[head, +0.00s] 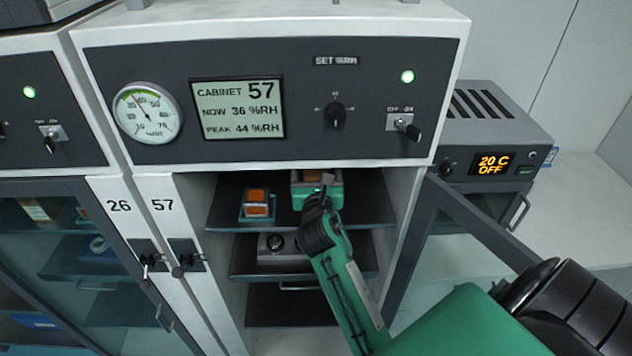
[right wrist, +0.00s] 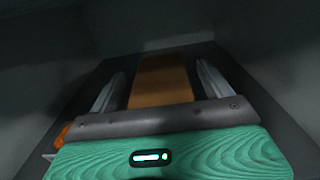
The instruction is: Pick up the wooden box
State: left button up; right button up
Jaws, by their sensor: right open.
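In the right wrist view an orange-brown block (right wrist: 160,82), which looks like wood, lies between the two grey fingers of my open right gripper (right wrist: 160,85). There is a gap on each side of it. In the head view my right gripper (head: 328,181) reaches into the open cabinet at the upper shelf. I cannot tell for certain whether this is the same thing as the block. My left gripper is not in view.
A second green box with an orange top (head: 257,203) stands to the left on the upper shelf (head: 225,212). A grey knobbed device (head: 278,249) sits on the shelf below. The open cabinet door (head: 470,225) is on the right.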

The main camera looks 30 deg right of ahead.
grip_shut()
dwell(0.3)
